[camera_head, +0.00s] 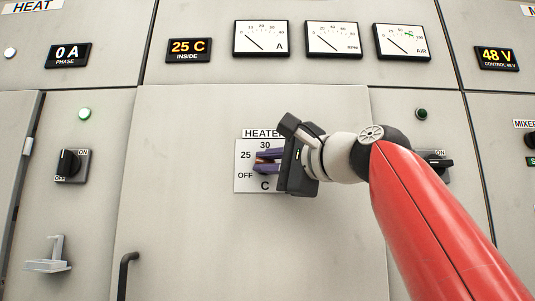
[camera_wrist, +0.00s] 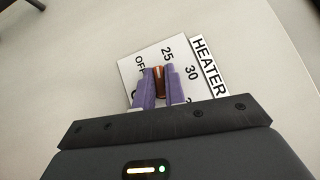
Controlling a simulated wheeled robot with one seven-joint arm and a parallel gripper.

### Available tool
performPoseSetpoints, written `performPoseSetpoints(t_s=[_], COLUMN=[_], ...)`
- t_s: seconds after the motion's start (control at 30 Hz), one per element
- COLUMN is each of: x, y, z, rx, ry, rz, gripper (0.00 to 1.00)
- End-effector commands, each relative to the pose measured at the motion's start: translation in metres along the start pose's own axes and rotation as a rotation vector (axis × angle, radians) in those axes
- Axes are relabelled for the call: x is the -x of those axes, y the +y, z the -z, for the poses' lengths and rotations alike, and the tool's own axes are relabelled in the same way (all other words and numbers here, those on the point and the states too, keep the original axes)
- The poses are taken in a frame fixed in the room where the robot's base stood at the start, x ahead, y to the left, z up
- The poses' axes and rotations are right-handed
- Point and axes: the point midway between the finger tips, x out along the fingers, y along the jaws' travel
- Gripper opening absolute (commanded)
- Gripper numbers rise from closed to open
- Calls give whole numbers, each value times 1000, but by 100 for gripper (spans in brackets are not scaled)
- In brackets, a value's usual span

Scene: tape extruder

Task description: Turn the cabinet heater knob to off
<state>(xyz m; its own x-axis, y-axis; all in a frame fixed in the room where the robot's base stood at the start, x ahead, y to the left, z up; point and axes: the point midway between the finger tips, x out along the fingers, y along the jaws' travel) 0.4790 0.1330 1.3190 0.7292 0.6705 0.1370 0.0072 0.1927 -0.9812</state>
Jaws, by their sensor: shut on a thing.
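The heater knob (camera_wrist: 159,80) is small and reddish-brown with a pale line on it. In the wrist view it sits between the two purple fingers of my gripper (camera_wrist: 160,88), which is shut on it. The white dial plate (camera_head: 243,180) shows OFF, 25, 30 and C under a HEATER label (camera_head: 262,133). In the wrist view the knob's visible end lies between the OFF and 25 marks, nearer 25. In the head view my gripper (camera_head: 268,160) covers most of the knob and the right part of the plate.
A black cabinet handle (camera_head: 127,272) is at lower left. Another switch (camera_head: 438,163) is partly behind my arm. The INSIDE display (camera_head: 188,50) reads 25 C. The door below the dial is clear.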

Motion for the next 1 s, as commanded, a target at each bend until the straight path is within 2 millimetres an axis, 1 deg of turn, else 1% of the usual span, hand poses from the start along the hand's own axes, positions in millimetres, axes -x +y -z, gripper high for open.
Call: performPoseSetpoints(t_s=[0.5,0.53,0.7,1.0], x=[0,0,0,3], y=[1,1,1,0], z=[1,1,1,1], rx=[15,15,14,14], ry=[2,2,2,2], rz=[-18,-18,-17,-15], gripper=[0,13,34,34])
